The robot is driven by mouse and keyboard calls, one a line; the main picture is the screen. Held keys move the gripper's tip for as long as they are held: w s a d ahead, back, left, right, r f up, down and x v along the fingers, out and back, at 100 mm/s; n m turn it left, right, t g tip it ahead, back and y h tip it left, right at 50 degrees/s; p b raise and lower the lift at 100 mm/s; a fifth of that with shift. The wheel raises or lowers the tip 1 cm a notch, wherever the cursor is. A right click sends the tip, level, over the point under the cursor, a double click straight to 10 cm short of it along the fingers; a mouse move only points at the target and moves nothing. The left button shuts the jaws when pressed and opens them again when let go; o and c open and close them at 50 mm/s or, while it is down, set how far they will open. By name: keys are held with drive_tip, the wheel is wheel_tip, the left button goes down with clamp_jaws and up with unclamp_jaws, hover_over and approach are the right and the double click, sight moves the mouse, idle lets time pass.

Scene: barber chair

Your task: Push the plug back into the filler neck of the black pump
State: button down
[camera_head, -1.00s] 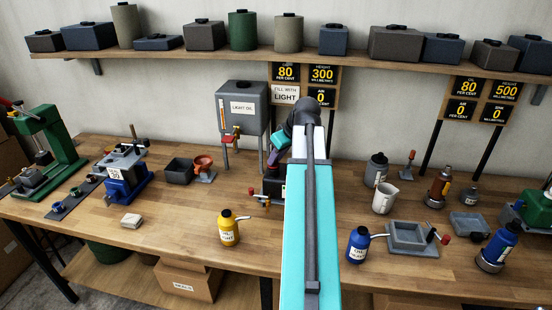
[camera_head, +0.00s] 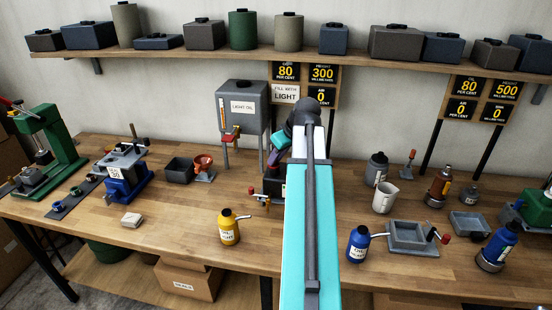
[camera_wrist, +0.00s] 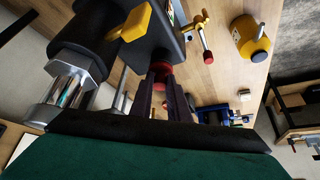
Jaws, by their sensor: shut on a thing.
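The black pump (camera_head: 271,188) stands on the bench, partly hidden behind my arm in the head view. In the wrist view its dark body (camera_wrist: 152,42) fills the top middle, with a yellow part (camera_wrist: 135,23) on it and a silver cylinder (camera_wrist: 72,85) at the left. My gripper (camera_wrist: 160,78) has its dark fingers shut on the red plug (camera_wrist: 160,68), close against the pump body. The filler neck is hidden by the plug and fingers, so I cannot tell how deep the plug sits. In the head view the fingertips and plug are hidden.
A grey light oil tank (camera_head: 241,110) stands behind the pump. A yellow oil can (camera_head: 229,230) is at front left and a blue one (camera_head: 358,245) at front right.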

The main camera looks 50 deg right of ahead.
idle(0.3)
drive_tip(key=c, duration=1.1)
unclamp_jaws()
drive_tip(key=shift+w+r, duration=0.1)
drive_tip(key=shift+r, duration=0.05)
drive_tip(key=shift+r+p, duration=2)
drive_tip(key=shift+r, duration=1.35)
drive_tip(key=shift+c, duration=0.5)
clamp_jaws()
drive_tip(key=shift+f+b, duration=1.25)
drive_tip(key=shift+f, duration=1.05)
